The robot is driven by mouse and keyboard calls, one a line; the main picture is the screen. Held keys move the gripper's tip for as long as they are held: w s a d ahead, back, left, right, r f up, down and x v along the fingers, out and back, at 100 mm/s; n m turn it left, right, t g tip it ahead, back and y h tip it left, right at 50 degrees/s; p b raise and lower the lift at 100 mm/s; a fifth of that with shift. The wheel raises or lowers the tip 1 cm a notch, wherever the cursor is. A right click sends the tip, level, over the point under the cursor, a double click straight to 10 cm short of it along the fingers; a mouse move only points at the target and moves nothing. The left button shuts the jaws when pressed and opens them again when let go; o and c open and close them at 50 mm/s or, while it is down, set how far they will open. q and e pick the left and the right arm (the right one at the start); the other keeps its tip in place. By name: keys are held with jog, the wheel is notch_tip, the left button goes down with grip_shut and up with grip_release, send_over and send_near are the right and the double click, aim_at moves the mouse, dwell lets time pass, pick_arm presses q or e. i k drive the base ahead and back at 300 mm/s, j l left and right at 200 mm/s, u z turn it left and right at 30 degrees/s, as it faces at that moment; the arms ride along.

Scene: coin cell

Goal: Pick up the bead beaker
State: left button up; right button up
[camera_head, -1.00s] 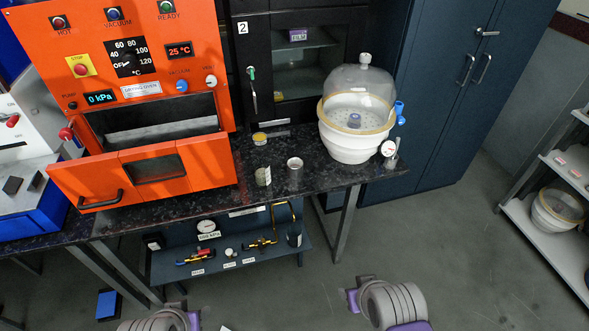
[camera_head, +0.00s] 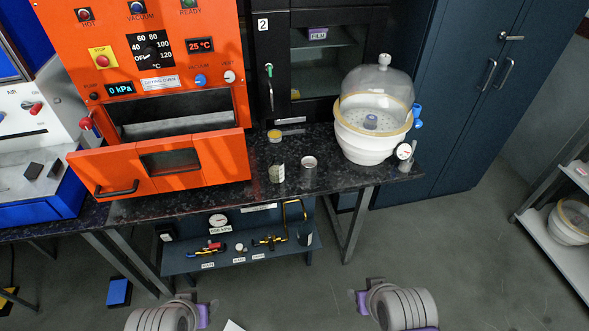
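A small clear container with pale greenish contents (camera_head: 277,173) stands upright near the front edge of the dark speckled bench (camera_head: 230,196). It looks like the bead beaker, but it is too small to make out beads. A small metallic cup (camera_head: 309,164) stands just to its right, apart from it. A low jar with a yellow top (camera_head: 275,136) sits behind it. My two arms show only as grey and purple parts at the bottom edge, well in front of the bench. No gripper fingers can be made out.
An orange oven (camera_head: 215,100) with its front drawer out stands left of the container. A white desiccator with a clear dome (camera_head: 365,150) stands to the right. A black cabinet (camera_head: 262,40) rises behind. Gauges and valves lie on the lower shelf (camera_head: 190,262). Floor in front is mostly clear.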

aim_at(275, 163)
jog(key=i+l, duration=0.15)
jog(key=l, duration=0.2)
jog(key=i+l+u, duration=0.15)
jog(key=l, duration=0.2)
jog(key=i+l, duration=0.15)
jog(key=l, duration=0.25)
jog(key=i+l+u, duration=0.1)
jog(key=l, duration=0.25)
jog(key=i+l, duration=0.15)
jog(key=l, duration=0.25)
jog(key=i+l+u, duration=0.15)
jog(key=l, duration=0.25)
jog(key=k+j, duration=0.05)
